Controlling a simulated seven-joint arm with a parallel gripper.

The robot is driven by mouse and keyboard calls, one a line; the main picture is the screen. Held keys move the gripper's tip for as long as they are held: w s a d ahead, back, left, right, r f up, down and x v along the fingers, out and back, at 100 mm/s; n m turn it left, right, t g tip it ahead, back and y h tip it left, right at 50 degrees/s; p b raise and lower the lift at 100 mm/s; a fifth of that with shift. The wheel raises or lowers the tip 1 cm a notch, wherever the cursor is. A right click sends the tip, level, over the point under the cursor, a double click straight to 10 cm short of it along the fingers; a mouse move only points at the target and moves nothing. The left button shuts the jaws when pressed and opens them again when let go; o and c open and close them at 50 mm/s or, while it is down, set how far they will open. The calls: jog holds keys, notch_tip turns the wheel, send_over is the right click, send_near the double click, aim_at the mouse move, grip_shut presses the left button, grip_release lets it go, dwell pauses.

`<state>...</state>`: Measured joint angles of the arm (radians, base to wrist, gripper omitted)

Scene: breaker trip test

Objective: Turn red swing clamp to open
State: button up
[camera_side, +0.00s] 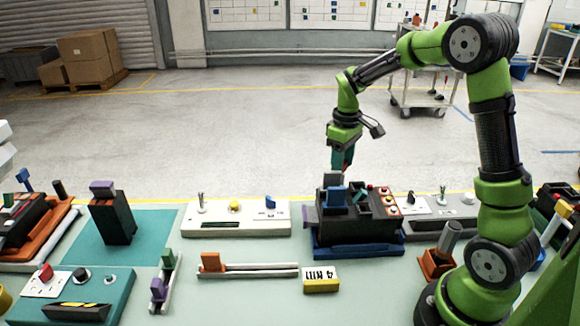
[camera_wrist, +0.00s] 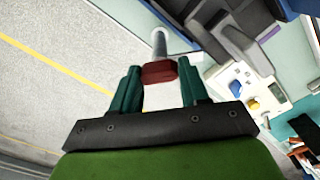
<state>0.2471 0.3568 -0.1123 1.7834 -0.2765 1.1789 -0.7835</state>
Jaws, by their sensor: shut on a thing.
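The red swing clamp (camera_wrist: 159,73) shows in the wrist view as a dark red block on the end of a grey round post (camera_wrist: 160,43). My gripper (camera_wrist: 160,68) has its two green fingers on either side of the red block, shut on it. In the side view my gripper (camera_side: 342,160) points down at the back of the dark breaker unit (camera_side: 372,222) on its blue base. The clamp is mostly hidden there behind the fingers and the unit, so its turn angle cannot be told from that side.
A blue lever (camera_side: 336,197) stands up close in front of my gripper. A white switch panel (camera_side: 237,222) lies to the left and a grey panel (camera_side: 455,222) to the right. An orange-handled slider (camera_side: 248,269) and a yellow-white block (camera_side: 321,281) lie in front.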

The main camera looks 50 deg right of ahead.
jog(key=m, duration=0.5)
jog(key=shift+m, duration=2.5)
jog(key=o, duration=1.1)
jog(key=shift+c, duration=0.2)
notch_tip(320, 180, up, 17)
